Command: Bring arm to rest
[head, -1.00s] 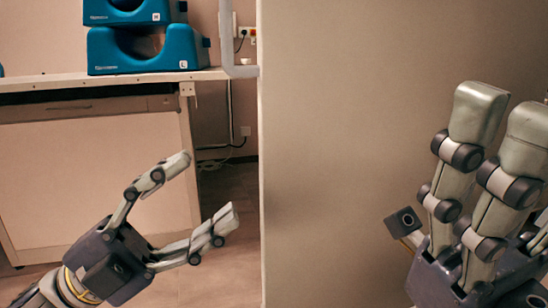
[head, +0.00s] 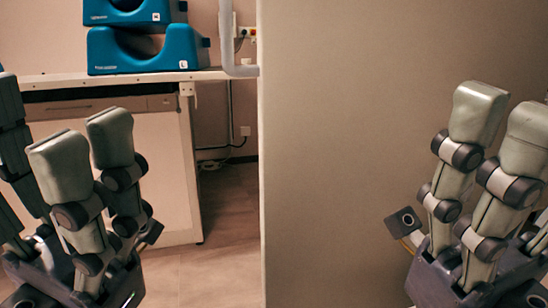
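My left gripper (head: 40,140) is at the lower left with its fingers pointing up. Two pale-padded fingers stand side by side, and a dark finger stands apart from them at the left edge. It is open and empty. My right gripper (head: 513,125) is at the right edge, also with its fingers pointing up. Two of its fingers are in full view, straight and with nothing between them; the far side of this gripper is cut off by the frame. It looks open and empty.
A pale counter (head: 165,76) stands at the back left with two stacked blue cradles (head: 150,50) on it. A plain beige wall or panel (head: 340,150) fills the middle and right. A strip of floor (head: 225,215) is clear between them. Cables hang beside the counter.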

